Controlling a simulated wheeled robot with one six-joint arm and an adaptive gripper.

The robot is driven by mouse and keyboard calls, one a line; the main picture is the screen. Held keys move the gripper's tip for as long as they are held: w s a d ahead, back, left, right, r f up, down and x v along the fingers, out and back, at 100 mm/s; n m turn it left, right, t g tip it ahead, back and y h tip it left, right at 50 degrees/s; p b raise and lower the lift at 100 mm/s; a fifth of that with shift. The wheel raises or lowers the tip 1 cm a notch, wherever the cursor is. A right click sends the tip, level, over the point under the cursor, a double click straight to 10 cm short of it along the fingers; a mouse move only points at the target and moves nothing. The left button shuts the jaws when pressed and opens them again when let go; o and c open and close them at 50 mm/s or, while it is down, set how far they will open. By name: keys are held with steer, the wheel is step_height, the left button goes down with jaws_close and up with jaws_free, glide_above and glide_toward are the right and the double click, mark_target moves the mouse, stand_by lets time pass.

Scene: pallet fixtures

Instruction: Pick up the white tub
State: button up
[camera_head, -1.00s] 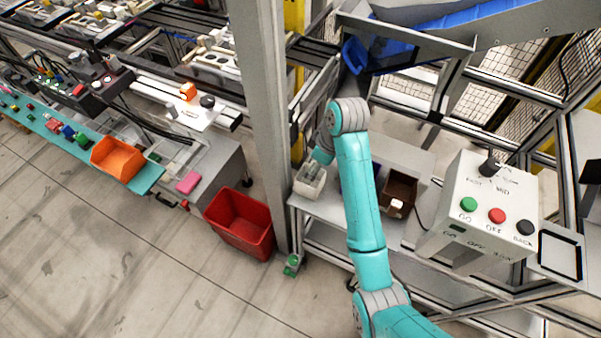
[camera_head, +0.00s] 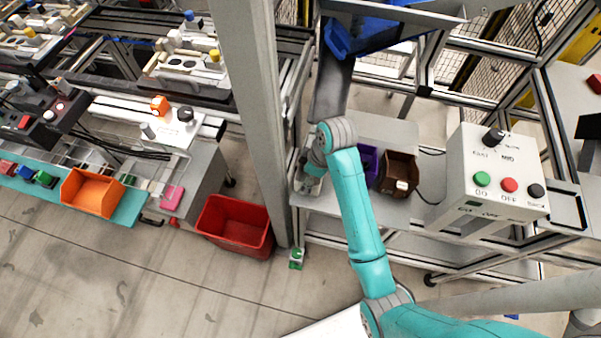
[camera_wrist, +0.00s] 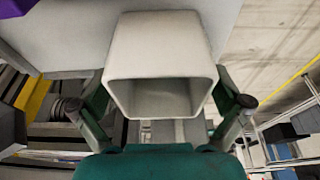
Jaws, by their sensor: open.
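The white tub (camera_head: 309,186) stands at the left end of the grey table, mostly hidden behind my gripper (camera_head: 311,168) in the head view. In the wrist view the white tub (camera_wrist: 160,50) fills the upper middle, with its open mouth facing the camera; it looks empty. My gripper (camera_wrist: 162,100) is open, with one green finger on each side of the tub. Whether the fingers touch its walls I cannot tell.
A purple bin (camera_head: 369,163) and a brown bin (camera_head: 398,173) with a white item stand right of the tub. A control box (camera_head: 496,170) with buttons is farther right. A grey post (camera_head: 255,110) and a red crate (camera_head: 235,225) are to the left.

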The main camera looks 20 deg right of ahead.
steer(key=shift+f, duration=0.15)
steer(key=c, duration=1.1)
steer(key=shift+c, duration=0.2)
